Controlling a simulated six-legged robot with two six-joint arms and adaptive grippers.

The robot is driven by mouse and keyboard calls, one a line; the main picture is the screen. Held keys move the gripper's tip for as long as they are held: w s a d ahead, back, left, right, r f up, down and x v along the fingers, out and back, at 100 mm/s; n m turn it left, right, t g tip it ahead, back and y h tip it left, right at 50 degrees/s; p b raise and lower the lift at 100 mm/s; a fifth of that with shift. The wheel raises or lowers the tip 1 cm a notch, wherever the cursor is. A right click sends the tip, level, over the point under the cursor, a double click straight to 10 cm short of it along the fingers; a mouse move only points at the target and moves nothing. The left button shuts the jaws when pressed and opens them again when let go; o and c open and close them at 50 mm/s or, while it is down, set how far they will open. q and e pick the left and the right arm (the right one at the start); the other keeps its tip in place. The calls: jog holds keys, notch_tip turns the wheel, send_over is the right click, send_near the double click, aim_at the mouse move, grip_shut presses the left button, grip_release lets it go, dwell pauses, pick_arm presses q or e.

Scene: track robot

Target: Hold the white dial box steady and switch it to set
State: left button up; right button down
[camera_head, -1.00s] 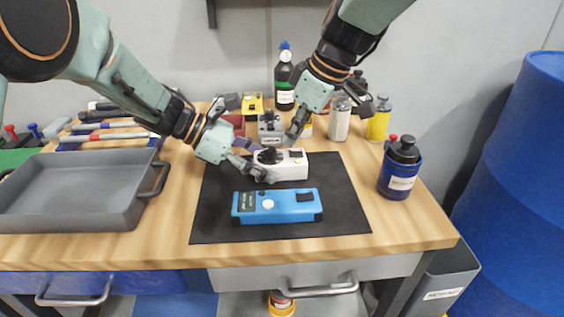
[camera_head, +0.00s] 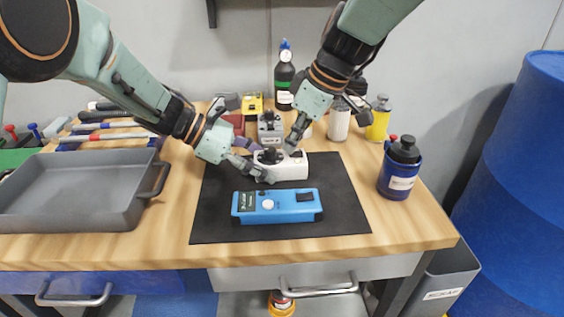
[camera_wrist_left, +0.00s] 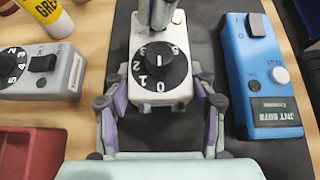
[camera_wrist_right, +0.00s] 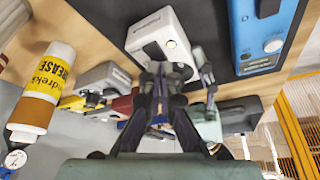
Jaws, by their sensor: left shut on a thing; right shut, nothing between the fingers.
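The white dial box (camera_head: 291,171) lies on the black mat (camera_head: 345,206) behind the blue box. In the left wrist view the white dial box (camera_wrist_left: 180,82) shows a round black dial with numbers around it. My left gripper (camera_head: 262,168), also in the left wrist view (camera_wrist_left: 160,108), is shut on the box's sides at its dial end. My right gripper (camera_head: 291,149) is shut and empty, its tips down at the box's other end. They show at that end in the left wrist view (camera_wrist_left: 158,22). The right wrist view shows the white box (camera_wrist_right: 160,35) beyond the fingertips; contact is unclear.
A blue box (camera_head: 290,208) lies on the mat in front. A grey dial box (camera_head: 270,128) stands behind, with bottles around it. A blue bottle (camera_head: 400,170) stands right. A grey tray (camera_head: 75,185) is at left. The mat's right side is clear.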

pick_arm(q)
jog(key=shift+f, duration=0.15)
pick_arm(e)
jog(key=shift+f, duration=0.2)
jog(key=shift+r, duration=3.05)
pick_arm(q)
jog(key=o, duration=1.6)
jog(key=shift+a+r, duration=0.1)
jog(key=shift+r, duration=0.1)
jog(key=v, duration=1.1)
jog(key=shift+a+r, duration=0.2)
jog(key=shift+a, duration=0.15)
